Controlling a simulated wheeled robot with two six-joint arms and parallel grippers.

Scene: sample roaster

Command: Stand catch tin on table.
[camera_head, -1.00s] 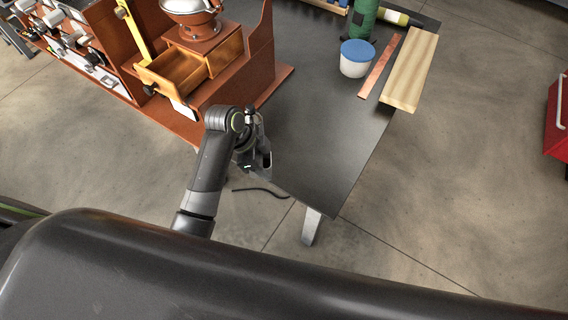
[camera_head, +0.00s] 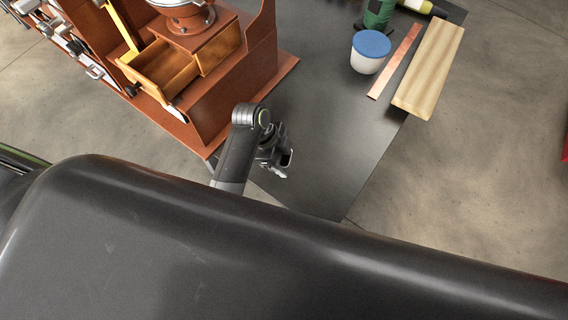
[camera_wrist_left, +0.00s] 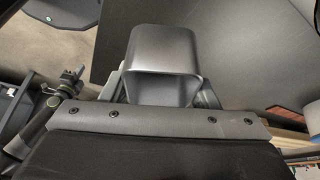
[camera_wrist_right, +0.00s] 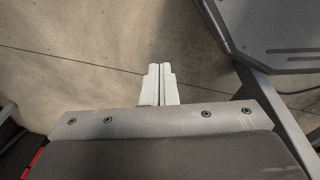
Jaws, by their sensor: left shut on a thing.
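My left gripper (camera_head: 278,165) is over the near edge part of the dark table (camera_head: 325,165) in the head view. In the left wrist view my left gripper (camera_wrist_left: 162,82) is shut on the catch tin (camera_wrist_left: 163,45), a smooth silvery metal tin with rounded corners. In the head view the tin is small and mostly covered by the gripper, so I cannot tell whether it touches the table. In the right wrist view my right gripper (camera_wrist_right: 160,84) is shut and empty, with its pale fingers together above the floor. The head view does not show it.
An orange-brown wooden stand with an open drawer (camera_head: 165,68) is left of my left gripper. A white tub with a blue lid (camera_head: 370,52), a copper strip (camera_head: 394,62), a pale wooden block (camera_head: 428,68) and a green bottle (camera_head: 378,14) stand farther back. The near table middle is clear.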

